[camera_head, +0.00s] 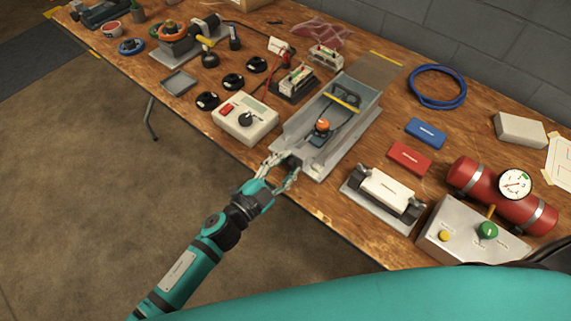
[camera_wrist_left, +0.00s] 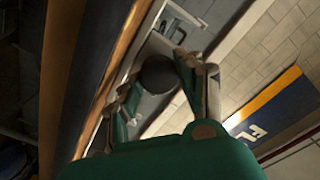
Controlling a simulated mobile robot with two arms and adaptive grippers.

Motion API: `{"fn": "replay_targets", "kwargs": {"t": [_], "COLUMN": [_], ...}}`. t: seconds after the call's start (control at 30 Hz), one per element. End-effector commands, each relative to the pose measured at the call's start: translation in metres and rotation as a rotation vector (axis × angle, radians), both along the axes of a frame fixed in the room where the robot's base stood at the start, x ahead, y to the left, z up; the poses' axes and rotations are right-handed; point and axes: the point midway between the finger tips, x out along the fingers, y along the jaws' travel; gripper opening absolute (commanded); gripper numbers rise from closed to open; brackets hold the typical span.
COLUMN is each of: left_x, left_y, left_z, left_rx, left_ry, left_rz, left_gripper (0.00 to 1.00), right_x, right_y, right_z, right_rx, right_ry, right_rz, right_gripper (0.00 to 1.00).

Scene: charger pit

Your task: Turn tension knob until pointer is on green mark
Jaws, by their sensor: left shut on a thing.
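A grey metal channel fixture (camera_head: 350,131) stands on the bench, with an orange-topped part (camera_head: 322,125) inside it and a yellow bar across its far half. A dark round knob (camera_wrist_left: 157,75) sits at its near end; the fingers largely hide it in the head view. My left gripper (camera_head: 283,170) is at that near end, shut on the knob. In the wrist view its fingers (camera_wrist_left: 157,80) lie on either side of the knob. I cannot make out the pointer or the green mark. My right gripper is not in view.
A white box with a dial (camera_head: 245,119) stands close left of the fixture. A clamp block with a white piece (camera_head: 386,187), a red block (camera_head: 409,157) and a blue block (camera_head: 426,133) lie to the right. A red cylinder with a gauge (camera_head: 480,185) is farther right.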

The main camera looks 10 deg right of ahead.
Motion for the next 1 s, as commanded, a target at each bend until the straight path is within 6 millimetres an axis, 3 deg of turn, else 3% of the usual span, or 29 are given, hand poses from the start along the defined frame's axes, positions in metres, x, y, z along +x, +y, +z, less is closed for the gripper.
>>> {"fn": "replay_targets", "kwargs": {"t": [0.03,0.07,0.2,0.57,1.0], "left_x": [0.0,0.0,0.0,-0.004,-0.057], "left_y": [0.0,0.0,0.0,0.005,0.072], "left_z": [0.0,0.0,0.0,-0.001,-0.001], "left_rx": [0.0,0.0,0.0,0.0,0.002], "left_ry": [0.002,0.002,0.002,0.003,0.004], "left_rz": [0.0,0.0,0.0,0.001,0.0], "left_gripper": [0.05,0.41,0.59,0.59,0.59], "right_x": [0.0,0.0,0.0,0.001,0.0], "right_y": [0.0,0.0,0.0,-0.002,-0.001], "right_z": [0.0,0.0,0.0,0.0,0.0], "right_rx": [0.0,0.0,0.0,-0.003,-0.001], "right_ry": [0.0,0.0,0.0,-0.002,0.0], "right_rz": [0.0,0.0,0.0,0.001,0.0], "right_gripper": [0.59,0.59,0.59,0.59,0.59]}}
